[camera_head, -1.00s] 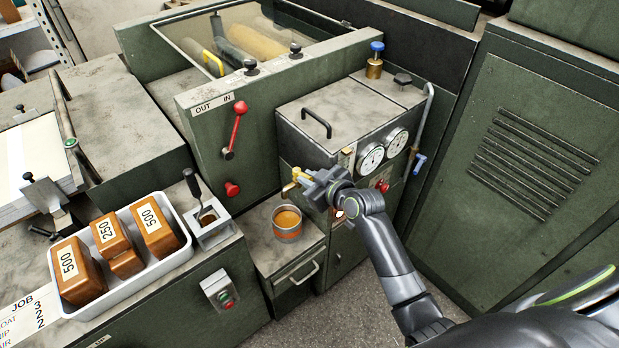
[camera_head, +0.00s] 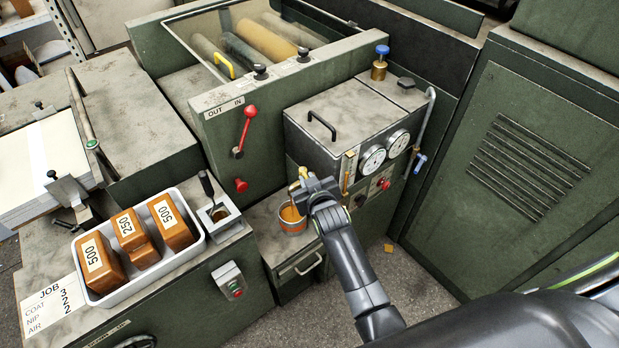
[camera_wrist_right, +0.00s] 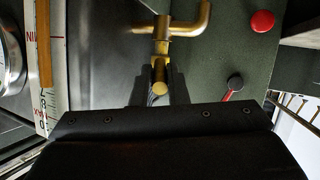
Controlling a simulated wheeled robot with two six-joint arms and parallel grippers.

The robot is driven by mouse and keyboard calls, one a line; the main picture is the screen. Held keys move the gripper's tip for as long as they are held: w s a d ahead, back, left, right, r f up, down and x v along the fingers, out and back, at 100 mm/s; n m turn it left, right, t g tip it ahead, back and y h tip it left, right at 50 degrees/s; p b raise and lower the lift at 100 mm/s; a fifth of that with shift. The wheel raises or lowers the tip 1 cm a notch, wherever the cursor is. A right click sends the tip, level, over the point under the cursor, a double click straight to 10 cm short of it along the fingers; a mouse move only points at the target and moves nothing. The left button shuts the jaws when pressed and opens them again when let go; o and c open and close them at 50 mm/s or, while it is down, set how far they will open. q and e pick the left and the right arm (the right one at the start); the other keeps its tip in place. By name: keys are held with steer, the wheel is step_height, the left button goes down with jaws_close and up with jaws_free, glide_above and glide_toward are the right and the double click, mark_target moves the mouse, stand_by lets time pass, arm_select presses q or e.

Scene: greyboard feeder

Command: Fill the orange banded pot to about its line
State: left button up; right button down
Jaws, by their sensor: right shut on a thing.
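The orange banded pot (camera_head: 292,224) stands upright on a low ledge below the brass tap (camera_head: 303,172). Orange-brown liquid shows inside it; my gripper partly covers its right side, so its level against the line cannot be told. The tap's spout and handle also show in the right wrist view (camera_wrist_right: 162,45). My right gripper (camera_head: 304,188) is shut on the tap's handle (camera_wrist_right: 160,76), with the two dark fingers on either side of it. My left gripper is not in view.
A sight gauge (camera_wrist_right: 45,50) with an amber column and scale stands beside the tap. Dials (camera_head: 373,158) are to its right. A white tray (camera_head: 196,252) holds several numbered brown blocks. A red lever (camera_head: 246,125) rises behind. A small orange-brown piece (camera_head: 389,247) lies on the floor.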

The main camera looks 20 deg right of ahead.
stand_by(0.3)
steer(key=c, duration=1.4)
jaws_free()
steer(key=shift+c, duration=0.2)
